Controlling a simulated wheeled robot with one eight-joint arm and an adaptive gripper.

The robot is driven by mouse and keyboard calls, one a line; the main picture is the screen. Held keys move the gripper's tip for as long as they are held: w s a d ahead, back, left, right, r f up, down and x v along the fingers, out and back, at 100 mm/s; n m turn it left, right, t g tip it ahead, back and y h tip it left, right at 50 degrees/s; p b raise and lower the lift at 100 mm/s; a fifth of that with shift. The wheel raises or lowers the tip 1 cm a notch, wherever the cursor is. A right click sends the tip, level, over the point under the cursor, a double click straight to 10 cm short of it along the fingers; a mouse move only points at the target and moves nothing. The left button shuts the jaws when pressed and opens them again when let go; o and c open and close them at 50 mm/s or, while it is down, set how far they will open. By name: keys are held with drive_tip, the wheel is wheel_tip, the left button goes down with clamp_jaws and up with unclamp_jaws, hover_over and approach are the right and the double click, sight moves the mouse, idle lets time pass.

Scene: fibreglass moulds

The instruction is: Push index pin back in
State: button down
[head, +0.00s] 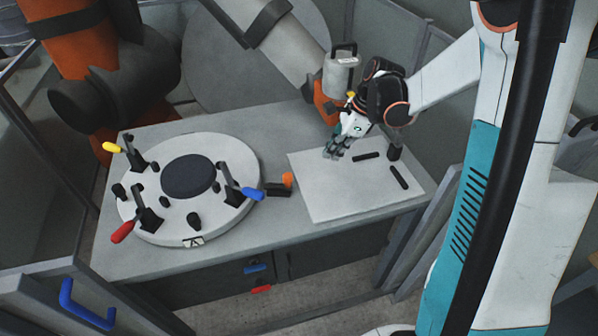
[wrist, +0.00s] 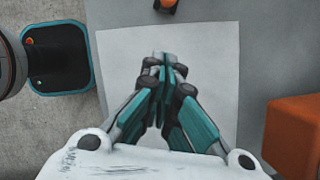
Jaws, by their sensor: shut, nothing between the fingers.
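The index pin (head: 288,180) shows as an orange knob by a black block (head: 278,189) at the right edge of the round turntable (head: 240,150). How far it sticks out is too small to tell. An orange knob on a dark block also shows at the top edge of the wrist view (wrist: 168,4). My gripper (head: 331,154) is shut and empty above the white board, to the right of and behind the knob. Its closed fingertips (wrist: 163,58) point towards the knob in the wrist view, with a gap between.
The turntable carries toggle clamps with yellow (head: 112,147), red (head: 122,232) and blue (head: 252,194) handles around a dark disc (head: 188,176). The white board (head: 330,200) holds black bars (head: 398,177) at its right. A grey canister (head: 341,75) stands at the back. The bench front is clear.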

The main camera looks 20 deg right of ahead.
sight(288, 182)
drive_tip(key=shift+f, duration=0.15)
drive_tip(key=b+x, duration=0.3)
drive_tip(key=x, duration=0.7)
drive_tip(key=shift+d+b, duration=0.1)
drive_tip(key=shift+b, duration=0.2)
drive_tip(key=a, duration=0.1)
drive_tip(key=a+b, duration=0.1)
drive_tip(key=a, duration=0.1)
drive_tip(key=shift+w, duration=0.4)
drive_tip(key=shift+w+a, duration=0.2)
drive_tip(key=shift+a, duration=0.25)
drive_tip(key=shift+w+a, duration=0.25)
drive_tip(key=shift+a, duration=0.5)
drive_tip(key=shift+w+a, duration=0.25)
drive_tip(key=shift+a, duration=0.5)
drive_tip(key=shift+d, duration=0.1)
